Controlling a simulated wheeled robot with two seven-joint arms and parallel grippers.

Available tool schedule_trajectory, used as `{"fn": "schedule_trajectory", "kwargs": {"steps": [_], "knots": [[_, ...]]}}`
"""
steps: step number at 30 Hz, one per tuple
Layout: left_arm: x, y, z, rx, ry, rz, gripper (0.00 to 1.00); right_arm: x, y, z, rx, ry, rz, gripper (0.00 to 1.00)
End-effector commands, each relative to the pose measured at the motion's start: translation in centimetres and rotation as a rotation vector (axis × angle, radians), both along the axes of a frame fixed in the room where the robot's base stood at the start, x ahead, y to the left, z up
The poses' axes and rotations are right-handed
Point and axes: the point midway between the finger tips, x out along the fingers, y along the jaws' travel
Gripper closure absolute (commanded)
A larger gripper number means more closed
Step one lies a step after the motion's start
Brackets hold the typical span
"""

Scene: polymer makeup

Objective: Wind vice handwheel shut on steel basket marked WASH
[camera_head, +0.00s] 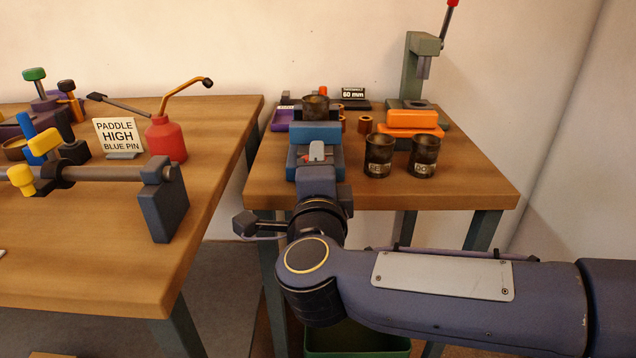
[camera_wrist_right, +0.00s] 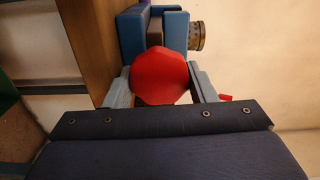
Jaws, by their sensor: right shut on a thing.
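The blue vice (camera_head: 315,133) stands near the left of the right-hand bench, and it also shows in the right wrist view (camera_wrist_right: 131,35). A dark steel basket (camera_head: 316,106) sits at its far end; it also shows in the right wrist view (camera_wrist_right: 197,36). I cannot read a mark on it or tell whether the jaws touch it. The red handwheel (camera_wrist_right: 160,78) faces my right wrist camera. My right gripper (camera_wrist_right: 162,88) is shut on the handwheel, one finger on each side. In the head view my wrist hides the handwheel. My left gripper is out of view.
Two dark labelled baskets, one left (camera_head: 378,157) and one right (camera_head: 423,158), stand right of the vice. Behind them are an orange block (camera_head: 411,119) and a green press (camera_head: 421,70).

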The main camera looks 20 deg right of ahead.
Motion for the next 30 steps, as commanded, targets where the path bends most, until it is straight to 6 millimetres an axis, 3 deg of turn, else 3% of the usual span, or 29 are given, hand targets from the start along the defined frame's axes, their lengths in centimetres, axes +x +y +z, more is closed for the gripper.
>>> {"fn": "schedule_trajectory", "kwargs": {"steps": [12,29,30], "knots": [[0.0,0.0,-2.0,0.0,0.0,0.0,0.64,0.0,0.0,-0.3,0.195,-0.054,-0.002,0.72],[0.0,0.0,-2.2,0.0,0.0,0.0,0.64,0.0,0.0,-0.2,0.227,-0.062,-0.002,0.72],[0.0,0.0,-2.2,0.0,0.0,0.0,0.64,0.0,0.0,-0.2,0.226,-0.062,-0.002,0.48]]}}
